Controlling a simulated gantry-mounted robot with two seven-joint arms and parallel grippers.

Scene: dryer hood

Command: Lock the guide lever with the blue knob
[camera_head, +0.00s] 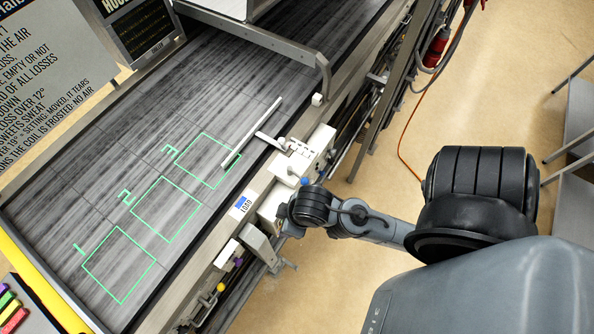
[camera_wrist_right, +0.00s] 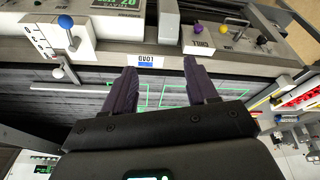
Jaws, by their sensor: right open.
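The blue knob (camera_head: 305,181) sits on the white guide block (camera_head: 302,155) at the belt's near side. In the right wrist view the blue knob (camera_wrist_right: 65,22) is at upper left, on a pale housing with a marked scale. A pale ball on a short rod (camera_wrist_right: 57,73) shows below it; I cannot tell if it is the guide lever. A white guide bar (camera_head: 252,131) lies over the belt beside square 3. My right gripper (camera_wrist_right: 162,82) is open and empty, to the right of the knob in its view. In the head view my right wrist hides its fingers. My left gripper is out of view.
The dark belt (camera_head: 100,160) carries green squares numbered 1 to 3. A LOAD label (camera_head: 241,204) is on the near rail. Purple (camera_wrist_right: 234,33) and yellow (camera_wrist_right: 252,28) knobs sit on other rail housings. A metal rail arm (camera_head: 265,40) crosses at the top.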

